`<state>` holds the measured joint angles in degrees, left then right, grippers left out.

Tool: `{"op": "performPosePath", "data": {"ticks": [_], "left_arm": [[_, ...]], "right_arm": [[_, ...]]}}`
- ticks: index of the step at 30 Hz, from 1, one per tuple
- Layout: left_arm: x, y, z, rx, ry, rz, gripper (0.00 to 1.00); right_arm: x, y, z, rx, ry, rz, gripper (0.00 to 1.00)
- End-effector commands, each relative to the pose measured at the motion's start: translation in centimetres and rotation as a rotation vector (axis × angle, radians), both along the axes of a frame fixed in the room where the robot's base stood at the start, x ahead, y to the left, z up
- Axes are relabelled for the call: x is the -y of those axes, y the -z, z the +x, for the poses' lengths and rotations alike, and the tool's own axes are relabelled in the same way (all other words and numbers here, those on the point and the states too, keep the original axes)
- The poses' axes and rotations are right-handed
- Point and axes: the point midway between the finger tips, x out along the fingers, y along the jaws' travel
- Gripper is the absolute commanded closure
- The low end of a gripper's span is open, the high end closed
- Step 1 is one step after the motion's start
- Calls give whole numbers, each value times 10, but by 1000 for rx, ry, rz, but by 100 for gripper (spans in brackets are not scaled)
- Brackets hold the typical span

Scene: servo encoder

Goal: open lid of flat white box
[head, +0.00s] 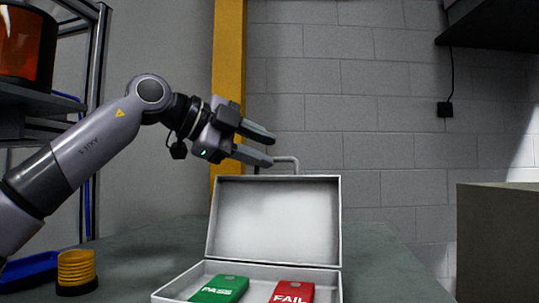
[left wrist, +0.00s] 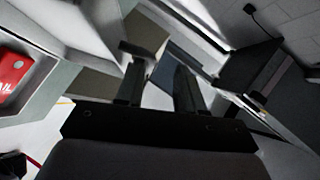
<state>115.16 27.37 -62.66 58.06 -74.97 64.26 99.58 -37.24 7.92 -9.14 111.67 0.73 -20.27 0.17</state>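The flat white box (head: 185,297) stands on the table in the head view with its lid (head: 275,220) raised upright at the back. A metal handle (head: 287,160) shows at the lid's top edge. Inside lie a green PASS block (head: 220,289) and a red FAIL block (head: 291,292). The red block also shows in the left wrist view (left wrist: 12,72). My left gripper (head: 270,149) is just above the lid's top left part, its two fingers apart with nothing between them. In the left wrist view its fingers (left wrist: 160,85) are also apart. My right gripper is not in view.
A yellow ribbed cylinder (head: 76,268) and a blue tray (head: 28,270) are at the table's left. A shelf rack (head: 40,97) stands behind them. A grey box-like block (head: 497,240) is at the right. The table (head: 385,262) right of the box looks clear.

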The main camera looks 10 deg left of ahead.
Motion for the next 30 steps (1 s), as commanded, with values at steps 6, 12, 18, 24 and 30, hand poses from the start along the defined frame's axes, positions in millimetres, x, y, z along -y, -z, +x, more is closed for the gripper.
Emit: {"op": "performPosePath", "data": {"ticks": [6,12,18,24,30], "left_arm": [[-27,-13,-22,8,-5,-3,64],[-35,-17,-29,6,-2,-1,64],[-35,-18,-30,5,-1,0,64],[-35,-17,-30,5,-1,0,64],[-34,-17,-30,5,0,-1,64]], "right_arm": [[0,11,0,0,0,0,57],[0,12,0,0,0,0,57],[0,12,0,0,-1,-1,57],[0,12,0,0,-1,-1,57],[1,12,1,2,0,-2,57]]}}
